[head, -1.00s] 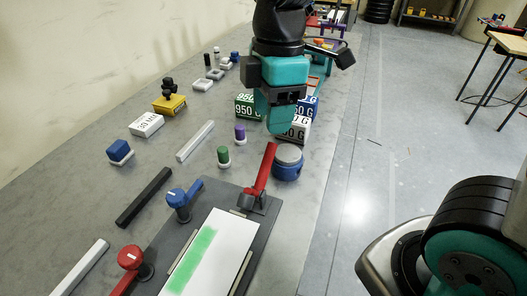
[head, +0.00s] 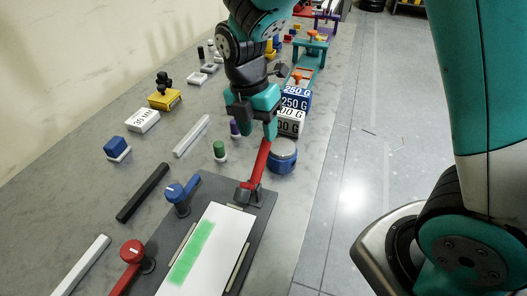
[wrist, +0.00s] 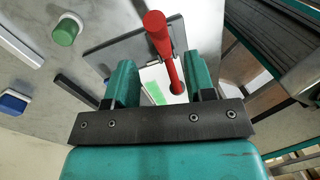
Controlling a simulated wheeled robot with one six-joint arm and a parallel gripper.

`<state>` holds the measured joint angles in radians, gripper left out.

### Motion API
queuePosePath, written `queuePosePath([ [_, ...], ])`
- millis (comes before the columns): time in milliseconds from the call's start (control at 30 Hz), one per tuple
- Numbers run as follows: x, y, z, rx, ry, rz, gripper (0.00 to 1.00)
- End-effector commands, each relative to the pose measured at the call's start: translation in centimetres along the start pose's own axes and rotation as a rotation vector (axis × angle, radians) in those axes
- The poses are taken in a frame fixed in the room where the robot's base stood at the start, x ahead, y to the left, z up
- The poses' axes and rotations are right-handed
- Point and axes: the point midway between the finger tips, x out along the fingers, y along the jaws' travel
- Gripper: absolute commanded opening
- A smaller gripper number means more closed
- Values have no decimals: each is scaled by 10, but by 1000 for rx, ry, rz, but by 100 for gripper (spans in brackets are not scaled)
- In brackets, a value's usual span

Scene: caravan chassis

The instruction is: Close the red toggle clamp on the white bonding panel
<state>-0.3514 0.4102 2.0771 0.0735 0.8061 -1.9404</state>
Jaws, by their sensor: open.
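The red toggle clamp (head: 257,165) sits at the far end of the white bonding panel (head: 232,225), on the dark grey base plate (head: 262,215). Its red handle stands up, leaning slightly right. In the wrist view the handle (wrist: 162,45) reaches in between my fingers, nearer the right one. My gripper (head: 254,124) is open just above and behind the handle's upper end in the head view; its fingers (wrist: 162,82) hold nothing. I cannot tell whether a finger touches the handle. A green patch (head: 192,250) marks the panel.
A blue-knobbed clamp (head: 178,194) and a red-knobbed one (head: 132,254) stand left of the panel. A blue round canister (head: 283,157) is close right of the handle. Weight blocks (head: 292,120) are behind.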

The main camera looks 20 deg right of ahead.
Motion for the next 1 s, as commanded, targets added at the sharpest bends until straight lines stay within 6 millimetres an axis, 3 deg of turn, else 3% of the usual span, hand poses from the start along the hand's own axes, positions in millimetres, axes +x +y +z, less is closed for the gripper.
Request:
queuePosePath([
  [100,27,-1,0,0,3,-5,50],
  [300,59,0,0,0,2,-2,50],
  [500,72,0,0,0,1,-1,50],
  [767,72,0,0,0,1,1,50],
  [1000,72,0,0,0,0,1,0],
])
